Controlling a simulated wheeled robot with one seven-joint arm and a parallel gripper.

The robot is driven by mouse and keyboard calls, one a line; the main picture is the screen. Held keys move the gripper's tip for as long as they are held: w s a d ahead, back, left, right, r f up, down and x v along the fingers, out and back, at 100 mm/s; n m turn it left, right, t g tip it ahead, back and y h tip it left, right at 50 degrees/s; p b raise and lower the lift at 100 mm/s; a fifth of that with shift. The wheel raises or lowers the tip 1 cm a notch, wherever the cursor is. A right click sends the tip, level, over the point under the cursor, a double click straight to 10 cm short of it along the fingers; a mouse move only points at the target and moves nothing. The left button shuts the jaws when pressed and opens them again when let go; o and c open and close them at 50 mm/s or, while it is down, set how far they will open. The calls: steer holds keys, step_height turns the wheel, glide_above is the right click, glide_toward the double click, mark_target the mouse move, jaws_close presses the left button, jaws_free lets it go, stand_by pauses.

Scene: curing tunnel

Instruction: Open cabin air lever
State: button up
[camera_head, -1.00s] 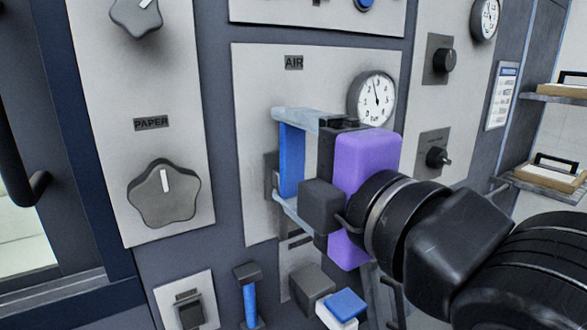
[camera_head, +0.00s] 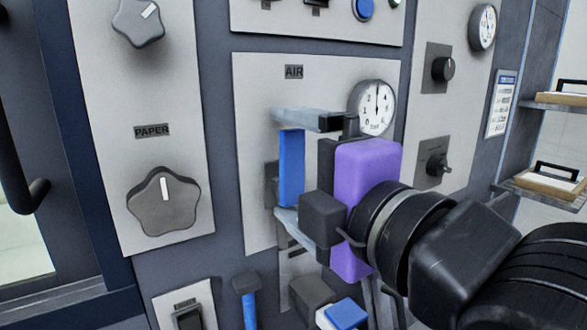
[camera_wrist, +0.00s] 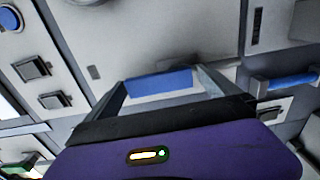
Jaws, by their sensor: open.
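The blue air lever (camera_head: 291,168) stands upright on the grey panel below the AIR label (camera_head: 293,72). My gripper (camera_head: 279,163), with a purple body, points at the panel with one finger above the lever and the other below it. The fingers are open. In the head view a gap shows between the lever's top and the upper finger. In the wrist view the blue lever (camera_wrist: 160,82) lies between the two fingers. Whether either finger touches it, I cannot tell.
A round gauge (camera_head: 376,107) sits just right of the upper finger. A star-shaped knob (camera_head: 163,201) under the PAPER label is to the left. Another blue-handled lever (camera_head: 249,305) is below. Black knobs (camera_head: 443,68) and shelves (camera_head: 545,186) are at the right.

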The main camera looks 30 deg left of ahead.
steer(key=v, duration=0.7)
steer(key=shift+s+d, duration=0.15)
steer(key=shift+s, duration=0.05)
